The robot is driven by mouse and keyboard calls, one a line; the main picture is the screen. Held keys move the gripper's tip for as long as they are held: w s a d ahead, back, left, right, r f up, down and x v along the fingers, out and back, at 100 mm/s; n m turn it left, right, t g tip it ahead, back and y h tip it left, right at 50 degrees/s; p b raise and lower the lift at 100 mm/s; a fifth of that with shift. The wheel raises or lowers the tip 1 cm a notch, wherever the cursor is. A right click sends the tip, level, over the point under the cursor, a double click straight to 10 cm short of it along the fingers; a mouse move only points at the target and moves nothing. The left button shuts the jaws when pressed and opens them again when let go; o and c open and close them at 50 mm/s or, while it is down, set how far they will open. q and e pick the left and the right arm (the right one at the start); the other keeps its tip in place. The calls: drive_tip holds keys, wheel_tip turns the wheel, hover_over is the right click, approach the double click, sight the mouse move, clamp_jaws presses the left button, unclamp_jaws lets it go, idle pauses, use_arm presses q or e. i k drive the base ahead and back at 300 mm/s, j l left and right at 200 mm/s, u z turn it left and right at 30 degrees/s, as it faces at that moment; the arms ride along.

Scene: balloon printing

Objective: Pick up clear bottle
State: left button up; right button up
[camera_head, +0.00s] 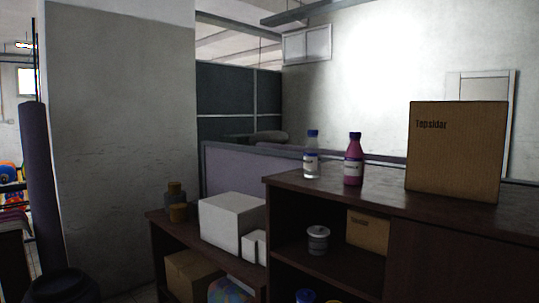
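A clear bottle (312,157) with a blue cap and a pale label stands upright on the dark wooden cabinet top (376,188), near its left end. A pink bottle (353,162) with a blue cap and a white label stands to its right, a small gap apart. Neither of my grippers shows in the head view. Nothing covers the clear bottle.
A large cardboard box (456,150) stands on the cabinet top to the right. Inside the cabinet are a small grey canister (318,239) and a brown box (367,232). A lower shelf at left holds white boxes (229,222) and dark amber bottles (175,202).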

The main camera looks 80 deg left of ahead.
sight(312, 152)
drive_tip(key=k+u, duration=0.2)
drive_tip(key=u, duration=2.15)
